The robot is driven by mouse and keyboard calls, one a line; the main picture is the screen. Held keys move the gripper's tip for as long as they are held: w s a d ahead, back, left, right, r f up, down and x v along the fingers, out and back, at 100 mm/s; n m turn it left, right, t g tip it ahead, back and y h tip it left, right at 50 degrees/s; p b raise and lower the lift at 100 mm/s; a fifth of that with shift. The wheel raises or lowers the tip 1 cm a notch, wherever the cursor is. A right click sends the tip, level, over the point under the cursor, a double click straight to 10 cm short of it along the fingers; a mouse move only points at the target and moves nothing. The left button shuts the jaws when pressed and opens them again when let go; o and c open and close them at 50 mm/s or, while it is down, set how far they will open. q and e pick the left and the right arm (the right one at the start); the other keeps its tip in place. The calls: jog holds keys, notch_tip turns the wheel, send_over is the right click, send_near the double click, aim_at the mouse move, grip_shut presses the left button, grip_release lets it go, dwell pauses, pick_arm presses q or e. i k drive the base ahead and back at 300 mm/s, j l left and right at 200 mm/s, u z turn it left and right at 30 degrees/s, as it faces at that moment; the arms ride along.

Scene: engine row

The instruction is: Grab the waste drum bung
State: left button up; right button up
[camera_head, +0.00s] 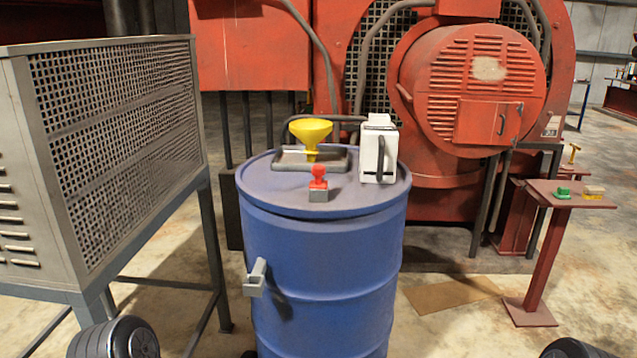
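The likely waste drum bung is a small red piece with a knobbed top (318,176). It stands upright on or in a small grey block (318,195) near the front of the blue drum's lid. The blue drum (320,262) stands upright in the middle of the view. Neither gripper shows. Only dark rounded parts, which seem to be my arms, show at the bottom left and bottom right edges.
On the lid, a yellow funnel (311,136) stands over a grey tray (284,162), with a white jug (379,152) to its right. A grey bracket (256,279) juts from the drum's front left. A meshed cabinet (120,130) stands left; a red stand (548,240) stands right.

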aim_at(317, 170)
jog(key=i+l+u, duration=0.1)
jog(key=l, duration=0.35)
jog(key=i+l+u, duration=0.1)
jog(key=l, duration=0.35)
jog(key=i+l+u, duration=0.1)
jog(key=i+l, duration=0.15)
jog(key=l, duration=0.2)
jog(key=i+l+u, duration=0.1)
jog(key=l, duration=0.4)
jog(key=i+l, duration=0.1)
jog(key=l, duration=0.35)
jog(key=i+u, duration=0.05)
